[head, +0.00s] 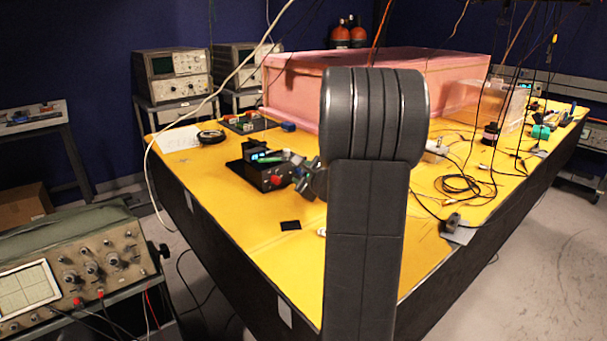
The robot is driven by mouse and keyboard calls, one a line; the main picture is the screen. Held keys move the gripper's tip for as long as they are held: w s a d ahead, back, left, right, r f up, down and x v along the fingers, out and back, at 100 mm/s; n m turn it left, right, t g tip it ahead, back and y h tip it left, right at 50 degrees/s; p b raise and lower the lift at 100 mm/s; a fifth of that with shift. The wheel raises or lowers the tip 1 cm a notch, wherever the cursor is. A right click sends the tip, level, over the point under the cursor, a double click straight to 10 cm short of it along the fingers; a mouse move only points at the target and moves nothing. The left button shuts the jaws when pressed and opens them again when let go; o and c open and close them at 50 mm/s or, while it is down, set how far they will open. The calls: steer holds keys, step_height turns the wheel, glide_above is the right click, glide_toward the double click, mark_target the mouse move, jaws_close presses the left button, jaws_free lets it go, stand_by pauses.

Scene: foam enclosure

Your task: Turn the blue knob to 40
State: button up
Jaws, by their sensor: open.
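A black instrument box (262,174) with a small lit blue-green display (262,155) and a red knob (276,180) sits on the yellow table. I cannot make out a blue knob or a dial reading at this size. My arm stands upright in front of the table and covers what lies behind it. My gripper (306,178) shows only in part, left of my arm and close to the right side of the box. It is open, and much of it is hidden. I cannot tell whether it touches the box.
A pink foam enclosure (290,85) stands at the back of the yellow table (220,207). A small blue block (288,126) and a black tape roll (211,136) lie behind the box. Black cables (465,186) lie at right. A small black pad (290,225) lies in front.

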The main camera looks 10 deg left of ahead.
jaws_close()
steer(key=shift+r+p, duration=0.15)
steer(key=shift+p, duration=0.35)
